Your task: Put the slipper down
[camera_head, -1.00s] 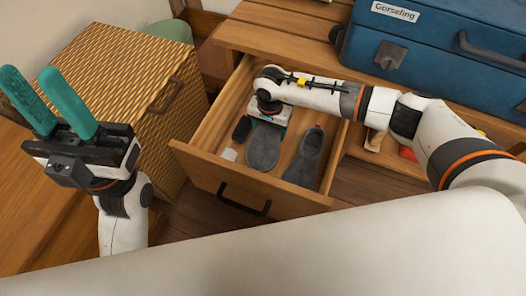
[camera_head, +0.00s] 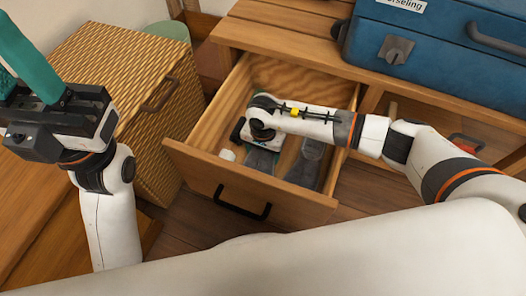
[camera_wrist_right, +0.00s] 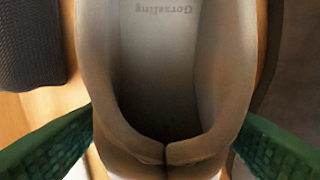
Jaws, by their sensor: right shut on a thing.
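A grey slipper (camera_head: 263,163) is in the open drawer (camera_head: 205,165), its upper part hidden under my right gripper (camera_head: 262,140). The right wrist view shows the slipper (camera_wrist_right: 165,90) from above, with its opening, lettered insole and heel rim. The green fingers of my right gripper (camera_wrist_right: 163,145) are on either side of its heel end, shut on it. A second grey slipper (camera_head: 305,165) lies beside it to the right, partly covered by my right arm. Whether the held slipper touches the drawer floor is hard to tell. My left gripper (camera_head: 18,62) is open and empty, cut off at the upper left.
A wicker cabinet (camera_head: 120,90) stands left. A blue case (camera_head: 440,45) sits on the wooden top (camera_head: 285,35). The drawer's back is bare.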

